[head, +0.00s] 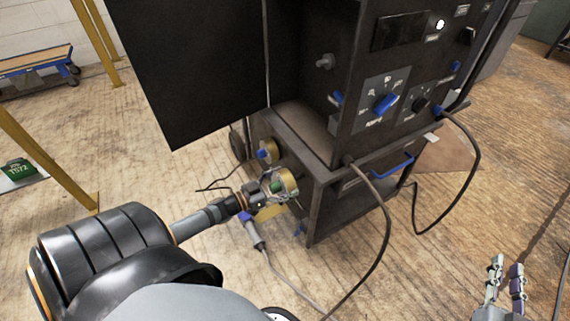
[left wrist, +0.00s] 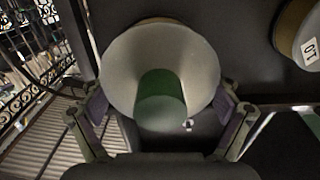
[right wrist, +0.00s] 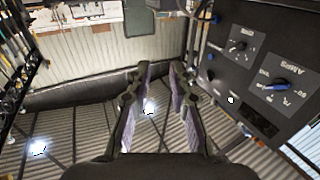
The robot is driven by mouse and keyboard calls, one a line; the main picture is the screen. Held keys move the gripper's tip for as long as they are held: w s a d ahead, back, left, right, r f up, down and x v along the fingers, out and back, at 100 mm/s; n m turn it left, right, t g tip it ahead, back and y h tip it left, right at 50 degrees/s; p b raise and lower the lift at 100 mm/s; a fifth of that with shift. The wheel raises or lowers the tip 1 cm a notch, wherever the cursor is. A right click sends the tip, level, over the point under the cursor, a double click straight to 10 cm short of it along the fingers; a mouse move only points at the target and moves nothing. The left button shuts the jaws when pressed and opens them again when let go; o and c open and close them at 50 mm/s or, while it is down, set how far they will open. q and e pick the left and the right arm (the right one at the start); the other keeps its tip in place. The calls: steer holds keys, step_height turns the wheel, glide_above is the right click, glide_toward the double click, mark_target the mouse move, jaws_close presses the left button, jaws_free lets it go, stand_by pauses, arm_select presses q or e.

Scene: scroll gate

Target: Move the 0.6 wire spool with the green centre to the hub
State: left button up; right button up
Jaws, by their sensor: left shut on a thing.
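The wire spool with the green centre (head: 284,184) is at the side of the dark welding machine, low on its open lower bay. In the left wrist view the spool (left wrist: 203,66) fills the middle, its pale flange facing the camera around a green core. My left gripper (head: 272,187) is shut on this spool, one finger on each side of its rim. The hub behind the spool cannot be made out. My right gripper (head: 507,267) is open and empty, apart from the machine; its spread fingers also show in the right wrist view (right wrist: 158,82).
Another spool with a blue centre (head: 266,152) sits further back in the bay; a spool marked 10 (left wrist: 300,35) shows at upper right in the left wrist view. The open black door (head: 195,70) hangs above my left arm. A torch (head: 254,232) and cables hang near the machine (head: 335,200).

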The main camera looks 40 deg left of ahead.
mark_target(271, 187)
arm_select(q)
steer(key=shift+s+r, duration=0.15)
steer(key=shift+s+a+p, duration=0.1)
steer(key=shift+s+p, duration=0.05)
steer(key=shift+p, duration=0.2)
steer(key=shift+s+a+p, duration=0.15)
steer(key=shift+s+p, duration=0.2)
steer(key=shift+s, duration=0.05)
steer(key=shift+s+a, duration=0.1)
steer(key=shift+s, duration=0.15)
steer(key=shift+s+a+p, duration=0.1)
steer(key=shift+s+p, duration=0.1)
steer(key=shift+p, duration=0.15)
steer(key=shift+s+a+p, duration=0.2)
steer(key=shift+s+p, duration=0.15)
steer(key=shift+s, duration=0.1)
arm_select(e)
steer(key=s+f+g, duration=0.6)
steer(key=s+f, duration=0.1)
steer(key=f, duration=0.4)
steer(key=s+a+f+g, duration=0.1)
steer(key=s+f+g, duration=0.5)
steer(key=f, duration=0.5)
steer(key=shift+s+a, duration=0.2)
steer(key=shift+s, duration=0.8)
stand_by(2.7)
steer(key=shift+f, duration=0.1)
